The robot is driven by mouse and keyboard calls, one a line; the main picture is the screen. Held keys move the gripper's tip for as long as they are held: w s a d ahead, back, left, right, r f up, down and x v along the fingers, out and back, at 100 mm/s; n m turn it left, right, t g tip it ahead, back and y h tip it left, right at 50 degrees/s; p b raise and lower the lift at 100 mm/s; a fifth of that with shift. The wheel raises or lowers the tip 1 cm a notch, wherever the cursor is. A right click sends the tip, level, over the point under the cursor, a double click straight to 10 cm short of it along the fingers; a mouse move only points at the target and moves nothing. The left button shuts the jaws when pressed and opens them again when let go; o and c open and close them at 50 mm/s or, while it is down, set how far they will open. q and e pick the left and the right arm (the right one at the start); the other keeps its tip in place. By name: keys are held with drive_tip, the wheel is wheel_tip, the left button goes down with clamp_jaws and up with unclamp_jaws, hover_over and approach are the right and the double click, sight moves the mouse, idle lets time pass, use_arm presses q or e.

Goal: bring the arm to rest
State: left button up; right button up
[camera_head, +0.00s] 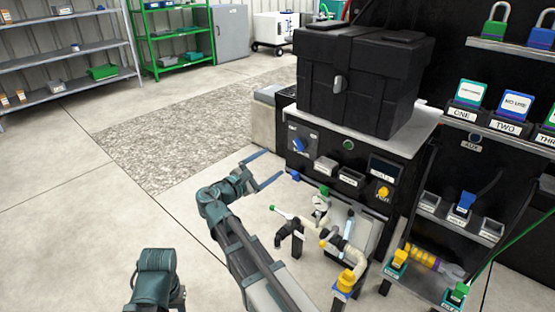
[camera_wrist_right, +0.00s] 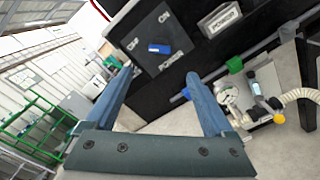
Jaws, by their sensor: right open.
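My right arm reaches forward from the bottom middle of the head view. Its gripper (camera_head: 274,168) is open, with two blue fingers spread apart and nothing between them. It is in the air left of the black control panel (camera_head: 331,163). In the right wrist view the open fingers (camera_wrist_right: 162,76) point toward the panel's OFF/ON power plate, which carries a blue switch (camera_wrist_right: 159,48). I cannot tell the exact gap to the panel. A teal link of my left arm shows at the bottom left of the head view; its gripper is out of frame.
A black lidded box (camera_head: 350,95) stands on the panel's cabinet. Valves and pipe fittings (camera_head: 320,208) sit just right of my right arm. A rack with labelled holders (camera_head: 462,215) stands at the right. Open floor (camera_head: 80,215) lies to the left, with shelves (camera_head: 75,65) at the back.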

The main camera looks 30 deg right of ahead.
drive_tip(key=shift+s+a, duration=0.15)
drive_tip(key=shift+a, duration=0.2)
drive_tip(key=s+a+f+m+g+y+p, duration=0.1)
drive_tip(key=s+a+f+m+g+y, duration=0.15)
drive_tip(key=s+a+f+y, duration=0.35)
drive_tip(key=s+a+f+m+g+y+p, duration=0.15)
drive_tip(key=s+a+f+m, duration=0.25)
drive_tip(key=f, duration=0.4)
drive_tip(key=s+a+f+m+g+y, duration=0.1)
drive_tip(key=s+a+f+g+y, duration=0.15)
drive_tip(key=s+a+y, duration=0.35)
drive_tip(key=s+a+f+m+g+y, duration=0.1)
drive_tip(key=s+a+f+m, duration=0.15)
drive_tip(key=s+a, duration=0.35)
wheel_tip(320, 180, up, 38)
drive_tip(key=a+p, duration=0.2)
drive_tip(key=p, duration=3.6)
drive_tip(key=shift+a+f+y, duration=0.15)
drive_tip(key=shift+a+y, duration=0.05)
drive_tip(key=shift+y, duration=0.25)
